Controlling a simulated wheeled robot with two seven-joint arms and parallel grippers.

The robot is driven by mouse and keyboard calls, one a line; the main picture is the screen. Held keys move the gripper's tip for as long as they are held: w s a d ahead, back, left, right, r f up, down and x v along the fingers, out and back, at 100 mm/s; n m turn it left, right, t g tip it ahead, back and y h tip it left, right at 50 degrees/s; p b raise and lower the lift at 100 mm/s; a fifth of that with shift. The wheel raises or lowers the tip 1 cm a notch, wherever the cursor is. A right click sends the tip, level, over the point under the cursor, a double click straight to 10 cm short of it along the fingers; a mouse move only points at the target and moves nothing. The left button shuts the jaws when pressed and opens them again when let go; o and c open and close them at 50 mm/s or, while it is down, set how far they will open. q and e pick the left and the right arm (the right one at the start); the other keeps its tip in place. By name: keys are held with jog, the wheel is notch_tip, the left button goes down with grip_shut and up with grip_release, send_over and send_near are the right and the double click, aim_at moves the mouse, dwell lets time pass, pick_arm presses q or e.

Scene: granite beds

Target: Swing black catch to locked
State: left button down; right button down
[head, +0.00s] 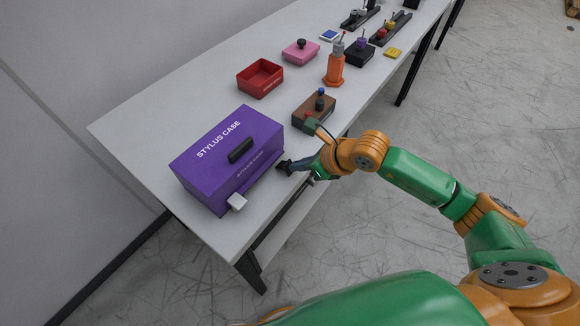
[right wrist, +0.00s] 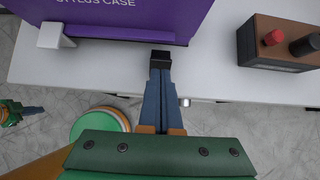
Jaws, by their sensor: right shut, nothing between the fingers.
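The purple stylus case (head: 205,165) stands near the table's front edge, and its lower part shows in the right wrist view (right wrist: 130,18). A black bar (head: 241,150) sits on it; I cannot tell whether this is the black catch. A white block (head: 237,202) juts from its lower front, also in the right wrist view (right wrist: 53,36). My right gripper (head: 284,165) is shut and empty beside the case's right end; its dark fingertips (right wrist: 160,58) are over the table edge just in front of the case. What seems to be my left gripper (right wrist: 30,111) shows small at the left.
A brown box (head: 316,110) with knobs stands right of the case, also in the right wrist view (right wrist: 283,58). Behind are a red tray (head: 260,78), a pink box (head: 300,52) and an orange holder (head: 335,68). The table's near left corner is clear.

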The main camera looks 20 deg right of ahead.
jog(key=shift+w+a+f+b, duration=0.25)
jog(key=shift+w+b, duration=0.1)
jog(key=shift+w+a+r, duration=0.1)
jog(key=shift+r, duration=0.05)
dwell(0.3)
jog(key=shift+w+a+r, duration=0.1)
jog(key=shift+w+r, duration=0.1)
dwell(0.4)
jog(key=shift+w+a+r, duration=0.15)
jog(key=shift+w+a, duration=0.05)
jog(key=shift+a, duration=0.05)
jog(key=shift+w+r, duration=0.1)
jog(key=shift+w+a+r, duration=0.15)
jog(key=shift+a, duration=0.05)
dwell(0.3)
